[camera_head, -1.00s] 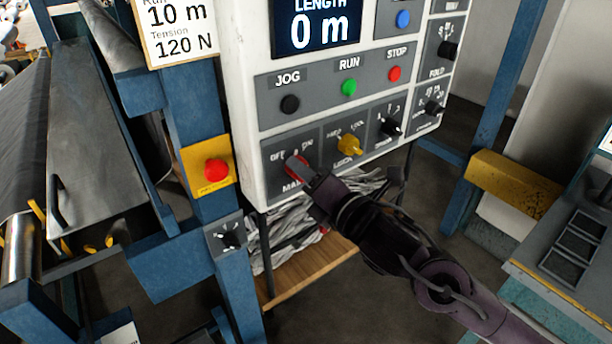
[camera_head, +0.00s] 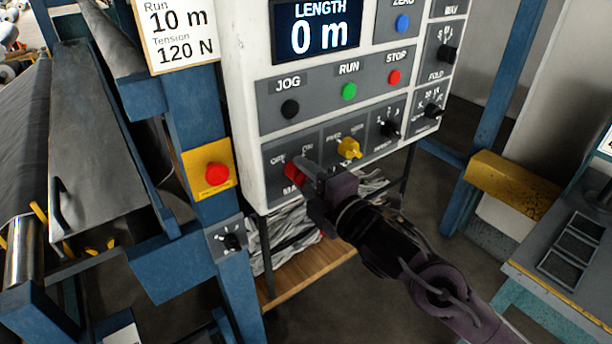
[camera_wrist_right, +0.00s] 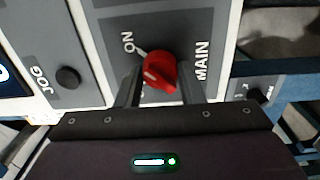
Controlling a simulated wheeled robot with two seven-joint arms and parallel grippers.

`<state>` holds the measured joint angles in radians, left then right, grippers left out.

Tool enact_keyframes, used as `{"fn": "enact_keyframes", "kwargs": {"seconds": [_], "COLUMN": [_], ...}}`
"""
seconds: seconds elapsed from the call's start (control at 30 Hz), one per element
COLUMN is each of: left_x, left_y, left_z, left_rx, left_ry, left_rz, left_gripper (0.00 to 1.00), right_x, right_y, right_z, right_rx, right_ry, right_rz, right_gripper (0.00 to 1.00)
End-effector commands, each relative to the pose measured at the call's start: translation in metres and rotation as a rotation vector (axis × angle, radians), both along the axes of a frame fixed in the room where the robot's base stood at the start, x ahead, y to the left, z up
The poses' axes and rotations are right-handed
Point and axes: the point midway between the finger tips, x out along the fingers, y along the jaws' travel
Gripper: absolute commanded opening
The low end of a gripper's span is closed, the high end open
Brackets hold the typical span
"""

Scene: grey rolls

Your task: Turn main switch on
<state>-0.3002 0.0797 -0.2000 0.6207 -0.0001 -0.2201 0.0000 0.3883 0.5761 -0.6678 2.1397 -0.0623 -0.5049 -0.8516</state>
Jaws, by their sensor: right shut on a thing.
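The main switch is a red knob (camera_head: 293,171) on the lower left plate of the white control panel, with OFF and ON marks above it. It also shows in the wrist view (camera_wrist_right: 160,72), beside the MAIN lettering. The ON mark is readable there; OFF is not. A pale line lies between the knob and ON, but I cannot tell the knob's exact setting. My right gripper (camera_head: 302,172) is at the knob, with one finger on each side in the wrist view (camera_wrist_right: 160,88), shut on it. My left gripper is not in view.
A yellow selector (camera_head: 348,148) sits close right of the main switch. Above are the black JOG (camera_head: 290,108), green RUN (camera_head: 349,90) and red STOP (camera_head: 394,76) buttons. A red emergency button (camera_head: 217,174) is on the blue post at left. The display reads 0 m.

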Motion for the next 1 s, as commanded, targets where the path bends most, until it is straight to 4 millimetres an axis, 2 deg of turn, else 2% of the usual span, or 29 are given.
{"fn": "enact_keyframes", "kwargs": {"seconds": [0.43, 0.47, 0.6, 0.87, 1.0], "left_x": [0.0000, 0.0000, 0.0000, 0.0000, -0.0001], "left_y": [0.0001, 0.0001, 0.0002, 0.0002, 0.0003], "left_z": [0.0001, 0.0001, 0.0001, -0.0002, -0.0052], "left_rx": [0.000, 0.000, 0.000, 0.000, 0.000], "left_ry": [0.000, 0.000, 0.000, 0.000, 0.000], "left_rz": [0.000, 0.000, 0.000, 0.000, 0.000], "left_gripper": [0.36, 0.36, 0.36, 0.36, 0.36], "right_x": [0.0002, 0.0002, 0.0001, -0.0003, -0.0084], "right_y": [-0.0001, -0.0001, -0.0001, -0.0002, -0.0068], "right_z": [-0.0004, -0.0004, -0.0004, -0.0004, -0.0030], "right_rx": [0.010, 0.010, 0.009, 0.008, 0.006], "right_ry": [0.007, 0.007, 0.006, 0.006, 0.006], "right_rz": [-0.001, -0.001, -0.001, 0.000, -0.001], "right_gripper": [0.12, 0.39, 0.56, 0.56, 0.56]}}
